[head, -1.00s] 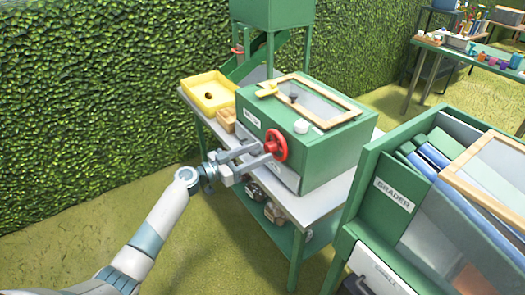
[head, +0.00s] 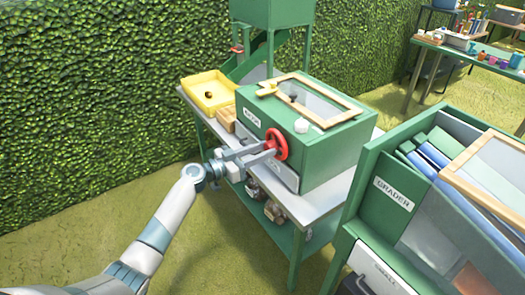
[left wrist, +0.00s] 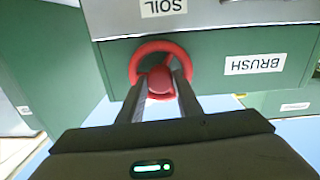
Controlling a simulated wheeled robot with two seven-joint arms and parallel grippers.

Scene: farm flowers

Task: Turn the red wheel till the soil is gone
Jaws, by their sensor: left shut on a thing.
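The red wheel (head: 277,144) is on the front of a green box machine (head: 318,155) in the middle of the head view. My left gripper (head: 268,148) is shut on the wheel. In the left wrist view the red wheel (left wrist: 160,72) shows with its hub between my two fingers (left wrist: 163,85). That view is upside down, with a label reading BRUSH (left wrist: 254,64) beside the wheel and a grey drawer front marked SOIL (left wrist: 164,7). The inside of the machine is hard to make out through its wood-framed lid (head: 312,101), so I cannot tell any soil. My right gripper is not in view.
The machine stands on a metal-topped green table (head: 320,206). A yellow tray (head: 209,92) and a small wooden box (head: 226,117) sit to its left. A green cabinet labelled GRADER (head: 393,193) stands close on the right. Grass is clear in front.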

